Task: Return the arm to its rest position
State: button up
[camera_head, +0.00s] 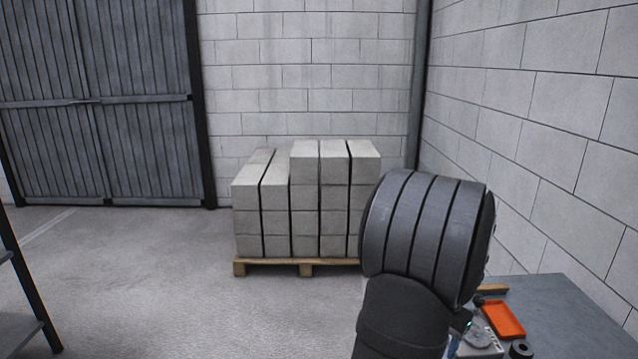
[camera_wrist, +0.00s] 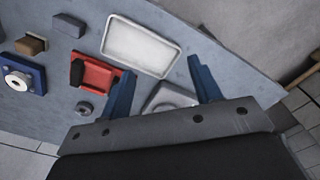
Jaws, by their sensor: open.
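My arm shows large in the head view, a dark grey rounded link in front of the right side. My gripper (camera_wrist: 163,92) shows in the wrist view as two blue fingers set wide apart on a grey bar. It is open, and nothing is held between the fingers. It is over a grey-blue table (camera_wrist: 215,60). A grey object (camera_wrist: 168,98) shows between the fingers, partly hidden by the grey bar. The fingers are not in view in the head view.
The table holds a white tray (camera_wrist: 142,46), a red piece (camera_wrist: 95,75), a blue block with a round fitting (camera_wrist: 22,78), a brown block (camera_wrist: 30,46) and a dark ring (camera_wrist: 84,108). An orange tray (camera_head: 503,318) shows in the head view. Blocks on a pallet (camera_head: 320,200) stand behind.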

jog(key=shift+w+a+n, duration=0.3)
jog(key=shift+w+a, duration=0.65)
